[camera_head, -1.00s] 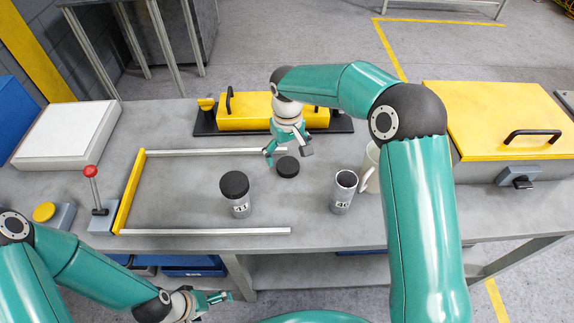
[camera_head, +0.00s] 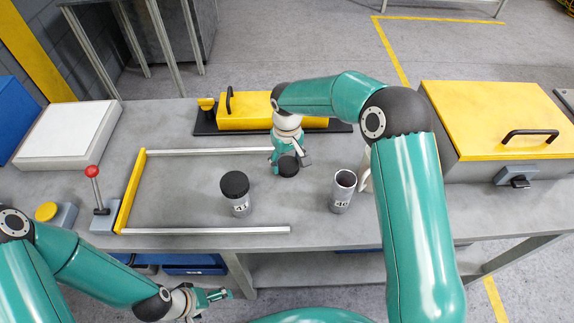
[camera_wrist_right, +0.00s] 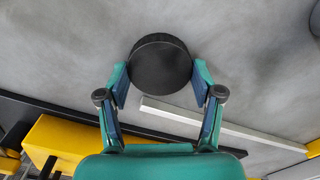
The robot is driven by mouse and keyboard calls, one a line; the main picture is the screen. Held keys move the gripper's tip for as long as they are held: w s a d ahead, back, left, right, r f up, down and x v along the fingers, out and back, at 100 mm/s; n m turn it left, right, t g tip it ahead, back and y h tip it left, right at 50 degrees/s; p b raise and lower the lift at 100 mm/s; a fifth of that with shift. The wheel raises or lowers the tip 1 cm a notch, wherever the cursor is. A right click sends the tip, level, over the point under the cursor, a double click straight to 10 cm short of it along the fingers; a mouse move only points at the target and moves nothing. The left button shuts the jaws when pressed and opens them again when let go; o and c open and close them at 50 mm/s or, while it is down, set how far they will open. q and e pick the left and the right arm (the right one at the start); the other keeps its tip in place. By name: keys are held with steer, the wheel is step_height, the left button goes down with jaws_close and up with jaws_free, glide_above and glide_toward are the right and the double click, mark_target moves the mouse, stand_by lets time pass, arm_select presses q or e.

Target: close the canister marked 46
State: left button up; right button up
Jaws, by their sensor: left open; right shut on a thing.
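I cannot tell whether the lid still touches the table. My left gripper (camera_head: 222,295) is open and empty, low in front of the table's front edge.
A second canister, marked 41 (camera_head: 237,194), stands with a black lid on, left of the middle. A light mug (camera_head: 366,172) is partly hidden behind my right arm. Metal rails (camera_head: 205,230) and a yellow bar (camera_head: 130,195) frame the left area. A yellow-lidded box (camera_head: 500,115) stands right.

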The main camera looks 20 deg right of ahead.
mark_target(287, 163)
steer(key=shift+r, duration=0.1)
step_height(287, 163, up, 20)
stand_by(0.7)
